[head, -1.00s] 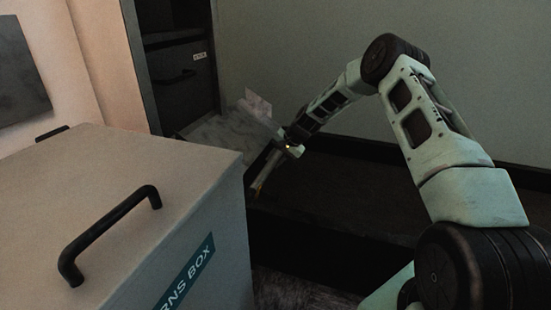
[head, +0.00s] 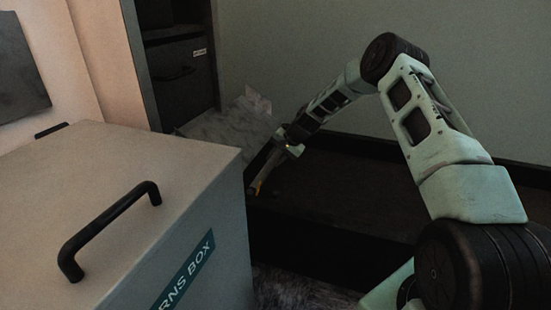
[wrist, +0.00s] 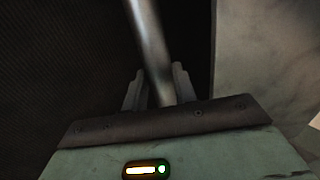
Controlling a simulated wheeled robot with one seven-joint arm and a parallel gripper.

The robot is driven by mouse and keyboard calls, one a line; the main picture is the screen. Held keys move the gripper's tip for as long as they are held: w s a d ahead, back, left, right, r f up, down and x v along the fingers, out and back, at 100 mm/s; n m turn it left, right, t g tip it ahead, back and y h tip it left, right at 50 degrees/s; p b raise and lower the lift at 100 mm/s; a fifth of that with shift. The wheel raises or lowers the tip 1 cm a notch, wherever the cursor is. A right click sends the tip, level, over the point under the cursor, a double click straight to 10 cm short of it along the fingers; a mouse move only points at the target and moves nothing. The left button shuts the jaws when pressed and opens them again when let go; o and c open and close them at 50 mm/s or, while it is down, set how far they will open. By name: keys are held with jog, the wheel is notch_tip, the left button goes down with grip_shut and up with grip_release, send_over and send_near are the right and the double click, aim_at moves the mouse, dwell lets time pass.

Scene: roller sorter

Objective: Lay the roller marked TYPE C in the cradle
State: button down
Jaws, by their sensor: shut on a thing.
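My gripper (wrist: 158,88) is shut on a grey metal roller (wrist: 150,40), which runs up and away between the two fingers in the wrist view. In the head view my gripper (head: 268,172) is low beyond the near box, beside its right edge, with a small orange spot near its tip. No marking on the roller can be read, so I cannot tell its type. I cannot make out a cradle in either view.
A large box (head: 205,185) with a black handle and a label ending "RNS BOX" fills the left foreground. A dark, low-walled surface (head: 350,195) lies right of my gripper. A dark cabinet (head: 178,65) stands behind.

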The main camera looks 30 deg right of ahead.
dwell(0.3)
jog(key=c, duration=1)
grip_release()
jog(key=shift+f, duration=0.1)
jog(key=shift+c, duration=0.2)
jog(key=p+v, duration=0.7)
jog(key=v, duration=1)
jog(key=shift+r, duration=0.2)
